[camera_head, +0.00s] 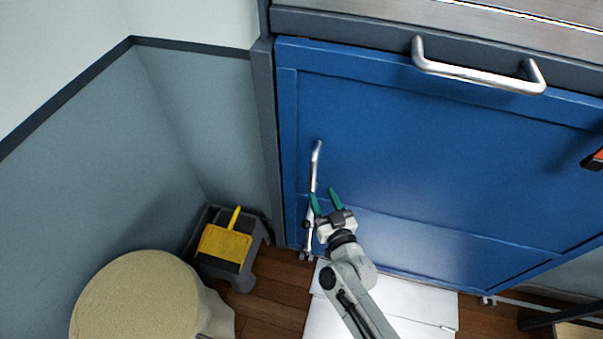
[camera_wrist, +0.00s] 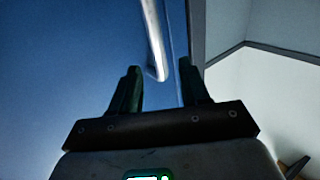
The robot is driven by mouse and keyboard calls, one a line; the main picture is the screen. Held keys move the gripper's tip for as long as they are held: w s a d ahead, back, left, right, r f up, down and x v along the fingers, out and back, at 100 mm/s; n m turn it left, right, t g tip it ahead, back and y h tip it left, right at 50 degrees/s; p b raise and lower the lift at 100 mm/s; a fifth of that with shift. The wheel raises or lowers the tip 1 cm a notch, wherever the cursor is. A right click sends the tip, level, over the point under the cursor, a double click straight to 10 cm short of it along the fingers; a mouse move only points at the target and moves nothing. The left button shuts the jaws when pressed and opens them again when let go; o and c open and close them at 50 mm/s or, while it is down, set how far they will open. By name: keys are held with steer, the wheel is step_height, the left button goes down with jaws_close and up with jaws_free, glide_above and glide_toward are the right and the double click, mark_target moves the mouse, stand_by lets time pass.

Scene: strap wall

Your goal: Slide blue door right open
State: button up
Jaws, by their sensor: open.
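The blue door (camera_head: 410,160) is a large panel in a grey frame, and its left edge sits close to the left post. A silver upright bar handle (camera_head: 316,165) is on the door near that edge; part of it is hidden by my gripper. My gripper (camera_head: 325,193) is open at this handle, its green fingers pointing up toward the door. In the wrist view, the handle (camera_wrist: 154,40) ends between the two open fingertips (camera_wrist: 160,65), with the blue door (camera_wrist: 60,70) behind. I cannot tell whether a finger touches the handle.
White panels (camera_head: 410,295) lie on the wooden floor. An orange object (camera_head: 595,158) is at right.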

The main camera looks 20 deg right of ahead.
mark_target(312, 174)
steer(key=w, duration=0.9)
steer(key=shift+w+d+r, duration=0.1)
steer(key=shift+w+d, duration=0.1)
steer(key=shift+d, duration=0.05)
steer(key=shift+c, duration=0.2)
steer(key=c, duration=0.6)
steer(key=shift+a, duration=0.1)
jaws_close()
